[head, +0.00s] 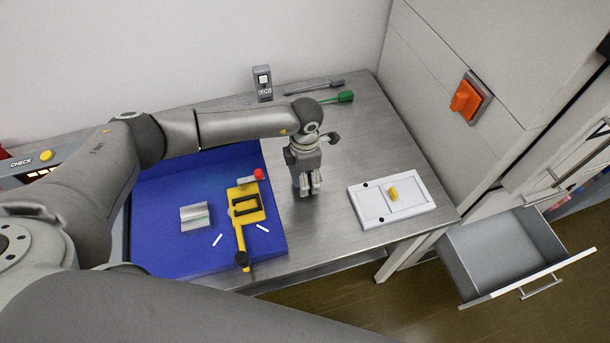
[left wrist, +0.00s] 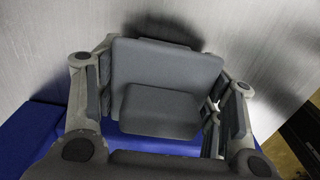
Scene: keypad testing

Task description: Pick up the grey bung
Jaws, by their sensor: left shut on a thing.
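The grey bung (left wrist: 168,80) fills the middle of the left wrist view as a smooth, dark grey stepped block with a wide plate and a smaller block on it. My left gripper (head: 308,189) is shut on it, with a finger on each side. In the head view the gripper points down over the bare metal bench, just right of the blue mat, and mostly hides the bung. I cannot tell whether the bung touches the bench. My right gripper is not in view.
The blue mat (head: 165,240) bears a yellow tool (head: 247,207) and a silver block (head: 195,217). A white panel (head: 414,212) with a yellow knob lies right of the gripper. A green-handled tool (head: 344,97) lies behind. An open drawer (head: 505,250) juts out at right.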

